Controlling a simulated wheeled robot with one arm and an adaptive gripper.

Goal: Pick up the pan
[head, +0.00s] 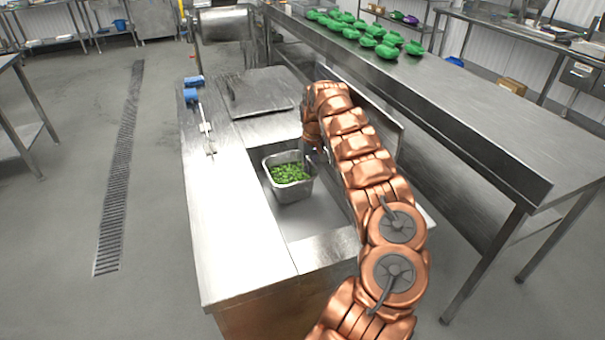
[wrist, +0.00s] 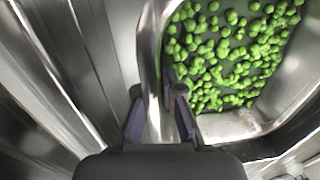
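The pan (head: 284,192) is a deep metal container with green round pieces, like peas or sprouts, inside. In the head view it stands in the recessed well of the steel counter. It fills the upper right of the wrist view, its near wall (wrist: 152,60) running down between my fingers. My gripper (wrist: 157,100) has one finger outside this wall and one inside. The fingers are close together, with the rim filling the gap. In the head view my gripper (head: 314,150) is at the pan's right rim, partly hidden by my arm.
A flat metal lid (head: 258,92) lies on the counter behind the well. A long steel table (head: 430,90) with several green bowls (head: 365,32) stands to the right. The counter's front left (head: 232,235) is clear.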

